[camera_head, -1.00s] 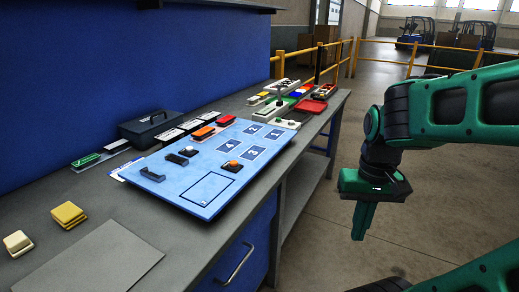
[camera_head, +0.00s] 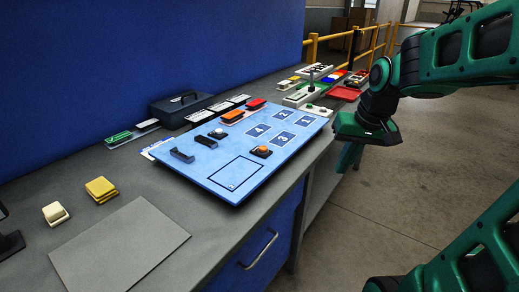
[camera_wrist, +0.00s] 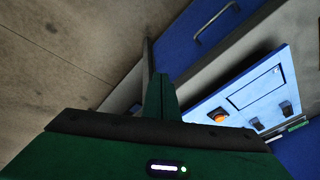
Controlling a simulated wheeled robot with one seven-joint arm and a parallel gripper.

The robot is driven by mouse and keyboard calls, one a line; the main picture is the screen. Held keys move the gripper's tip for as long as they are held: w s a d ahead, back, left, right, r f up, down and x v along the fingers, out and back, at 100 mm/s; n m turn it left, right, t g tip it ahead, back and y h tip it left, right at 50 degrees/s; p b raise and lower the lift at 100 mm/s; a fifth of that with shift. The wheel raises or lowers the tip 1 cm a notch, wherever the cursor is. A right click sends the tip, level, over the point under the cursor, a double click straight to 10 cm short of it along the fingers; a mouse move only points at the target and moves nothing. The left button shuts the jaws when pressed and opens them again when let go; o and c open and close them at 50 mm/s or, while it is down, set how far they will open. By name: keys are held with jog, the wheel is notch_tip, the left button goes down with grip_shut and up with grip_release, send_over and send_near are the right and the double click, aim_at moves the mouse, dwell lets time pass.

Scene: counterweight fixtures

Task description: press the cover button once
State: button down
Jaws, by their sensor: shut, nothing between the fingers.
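A blue board (camera_head: 205,165) lies on the grey workbench. It carries an orange domed button (camera_head: 262,150) on a dark base beside an outlined rectangle (camera_head: 237,174), and a pale button (camera_head: 218,132) on a dark base farther back. I cannot tell from markings which is the cover button. The orange button (camera_wrist: 219,115) and board (camera_wrist: 248,76) also show in the wrist view. My gripper (camera_head: 347,160) is shut and empty, pointing down off the board's right side, past the bench edge. Its shut fingers (camera_wrist: 160,85) are apart from the board and buttons.
A dark handle (camera_head: 182,155) and orange block (camera_head: 232,116) are on the board. A dark case (camera_head: 180,108) stands behind it. Yellow blocks (camera_head: 100,188), a cream block (camera_head: 55,213) and a grey mat (camera_head: 120,250) lie left. Red trays and fixtures (camera_head: 345,92) crowd the far end.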

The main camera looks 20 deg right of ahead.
jog(key=w+a+r+n+t+y, duration=0.1)
jog(key=w+a+r, duration=0.15)
jog(key=w, duration=0.45)
jog(key=w+a+r+n+t+y, duration=0.1)
jog(key=w+a, duration=0.3)
jog(key=w, duration=0.3)
notch_tip(320, 180, up, 5)
jog(key=n+t+y, duration=0.1)
jog(key=t+y, duration=0.1)
jog(key=y, duration=0.2)
send_over(267, 149)
jog(key=shift+a+f, duration=0.1)
jog(key=shift+f, duration=0.1)
jog(key=shift+s+f, duration=0.1)
jog(key=shift+f, duration=0.05)
jog(key=shift+f, duration=4.3)
jog(key=shift+f, duration=0.35)
